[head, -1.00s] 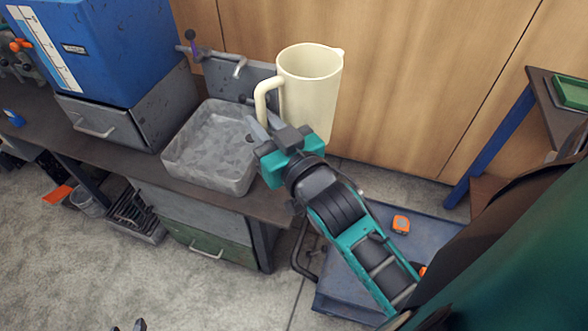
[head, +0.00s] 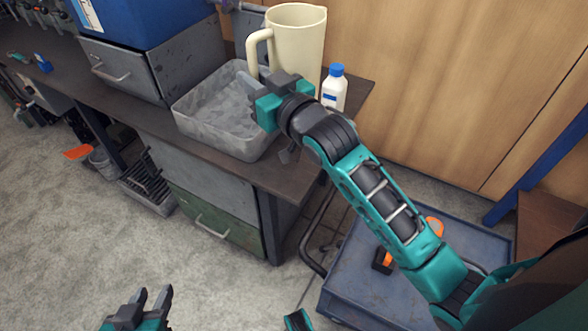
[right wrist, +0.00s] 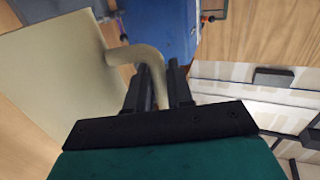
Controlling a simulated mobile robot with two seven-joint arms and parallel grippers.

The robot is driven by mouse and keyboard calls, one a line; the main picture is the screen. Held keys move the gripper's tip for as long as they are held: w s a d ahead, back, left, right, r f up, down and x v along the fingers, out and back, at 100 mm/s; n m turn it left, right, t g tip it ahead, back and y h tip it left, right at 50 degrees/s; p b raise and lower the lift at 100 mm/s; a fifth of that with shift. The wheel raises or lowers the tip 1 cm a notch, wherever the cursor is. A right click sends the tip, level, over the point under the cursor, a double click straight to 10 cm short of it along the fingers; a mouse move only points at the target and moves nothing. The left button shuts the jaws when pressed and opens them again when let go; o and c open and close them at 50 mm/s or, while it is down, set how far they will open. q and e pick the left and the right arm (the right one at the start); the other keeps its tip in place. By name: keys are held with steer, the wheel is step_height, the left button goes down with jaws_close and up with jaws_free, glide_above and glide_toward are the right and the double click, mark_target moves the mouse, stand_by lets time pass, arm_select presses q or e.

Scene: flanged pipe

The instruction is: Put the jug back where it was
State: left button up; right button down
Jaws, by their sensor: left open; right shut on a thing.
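The cream jug (head: 299,42) is upright at the back of the workbench (head: 115,115), beside the grey basin. It also fills the left of the right wrist view (right wrist: 60,68). My right gripper (head: 256,86) is shut on the jug's handle (right wrist: 146,57), near its lower end. The gripper and basin hide part of the jug's lower side, and I cannot tell whether its base touches the bench. My left gripper (head: 150,298) is open and empty, low over the floor at the bottom left of the head view.
The grey basin (head: 215,128) is left of the jug. A white bottle with a blue cap (head: 334,90) stands close on its right, near the bench end. A blue cart (head: 345,275) with orange items is below my right arm. A blue box (head: 130,20) tops a drawer unit.

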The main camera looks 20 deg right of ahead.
steer(key=shift+w+f, duration=0.15)
steer(key=shift+f, duration=0.1)
step_height(320, 180, down, 20)
steer(key=b, duration=0.7)
steer(key=shift+r, duration=0.2)
steer(key=c, duration=1.4)
jaws_free()
steer(key=shift+f, duration=0.2)
steer(key=o, duration=0.4)
steer(key=shift+r, duration=0.1)
